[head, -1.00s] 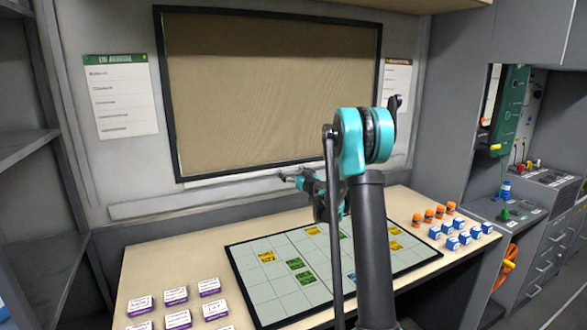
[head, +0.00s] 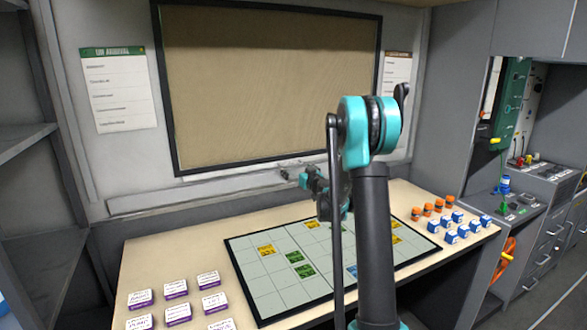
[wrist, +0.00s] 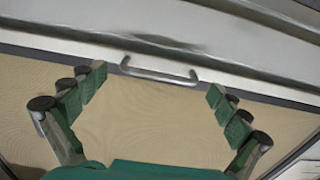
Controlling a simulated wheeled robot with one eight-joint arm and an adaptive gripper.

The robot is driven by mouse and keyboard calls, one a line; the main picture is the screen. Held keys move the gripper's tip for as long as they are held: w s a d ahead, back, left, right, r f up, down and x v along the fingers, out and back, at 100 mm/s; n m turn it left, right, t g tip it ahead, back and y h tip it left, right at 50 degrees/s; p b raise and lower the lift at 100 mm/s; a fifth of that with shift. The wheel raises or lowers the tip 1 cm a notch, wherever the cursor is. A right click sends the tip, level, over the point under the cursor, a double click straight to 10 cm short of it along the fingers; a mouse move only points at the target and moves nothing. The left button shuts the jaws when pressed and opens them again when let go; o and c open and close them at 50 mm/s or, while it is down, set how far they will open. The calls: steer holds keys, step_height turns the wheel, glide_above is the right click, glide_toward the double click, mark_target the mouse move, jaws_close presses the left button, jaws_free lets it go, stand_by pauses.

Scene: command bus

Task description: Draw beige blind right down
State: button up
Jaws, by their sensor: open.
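The beige blind (head: 270,85) hangs in a dark frame on the back wall. Its fabric fills the frame in the head view down to the lower edge. In the wrist view the beige fabric (wrist: 150,125) lies beyond my fingers, with a grey metal bar handle (wrist: 160,74) on a pale strip along its edge. My gripper (wrist: 157,82) is open, its green finger pads to either side of the handle and apart from it. In the head view my gripper (head: 292,174) is small, near the frame's lower edge, partly hidden by my arm.
White-and-purple blocks (head: 175,289) lie at left, orange and blue blocks (head: 463,229) at right. Shelves (head: 25,145) stand at left, grey cabinets at right. A notice (head: 118,90) hangs left of the blind.

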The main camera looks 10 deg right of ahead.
steer(key=v, duration=0.8)
steer(key=shift+s+d, duration=0.15)
steer(key=shift+s, duration=0.2)
steer(key=shift+s, duration=0.1)
